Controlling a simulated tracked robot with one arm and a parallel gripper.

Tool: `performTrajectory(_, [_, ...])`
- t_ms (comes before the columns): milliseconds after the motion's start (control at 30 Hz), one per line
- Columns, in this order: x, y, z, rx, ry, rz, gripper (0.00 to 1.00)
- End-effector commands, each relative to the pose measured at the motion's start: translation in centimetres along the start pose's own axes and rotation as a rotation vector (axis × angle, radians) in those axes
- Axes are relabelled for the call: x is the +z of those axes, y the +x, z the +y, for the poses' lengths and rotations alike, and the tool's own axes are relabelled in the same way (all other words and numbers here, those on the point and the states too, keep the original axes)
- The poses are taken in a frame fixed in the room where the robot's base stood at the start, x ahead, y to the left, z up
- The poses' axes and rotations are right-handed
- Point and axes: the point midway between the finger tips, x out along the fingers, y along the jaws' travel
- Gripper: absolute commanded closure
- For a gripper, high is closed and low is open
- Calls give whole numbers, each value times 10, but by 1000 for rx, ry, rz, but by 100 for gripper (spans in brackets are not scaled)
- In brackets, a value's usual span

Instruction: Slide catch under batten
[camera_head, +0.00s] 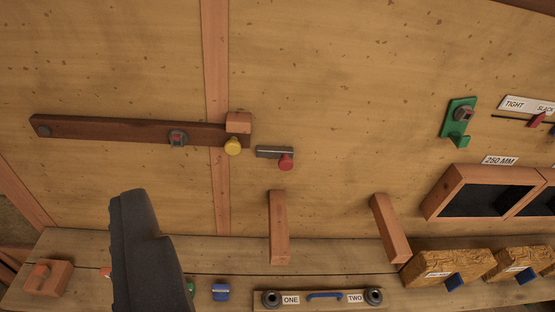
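My gripper (146,250) shows as a dark grey shape at the lower left, below the batten and touching neither. Its fingertips cannot be told apart.
Two wooden posts (279,228) (390,228) stick out above the shelf (235,262). A board marked ONE and TWO (323,299) is at the front. A green bracket (459,122), dark-lined boxes (487,193) and wooden blocks (448,268) are at right. The wall above the batten is clear.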

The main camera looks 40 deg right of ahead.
Motion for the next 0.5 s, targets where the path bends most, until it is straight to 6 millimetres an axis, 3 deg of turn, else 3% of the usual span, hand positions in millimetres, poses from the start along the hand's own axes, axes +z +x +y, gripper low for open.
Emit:
performTrajectory(367, [0,0,0,0,0,0,49])
performTrajectory(500, [11,18,5,11,5,7,49])
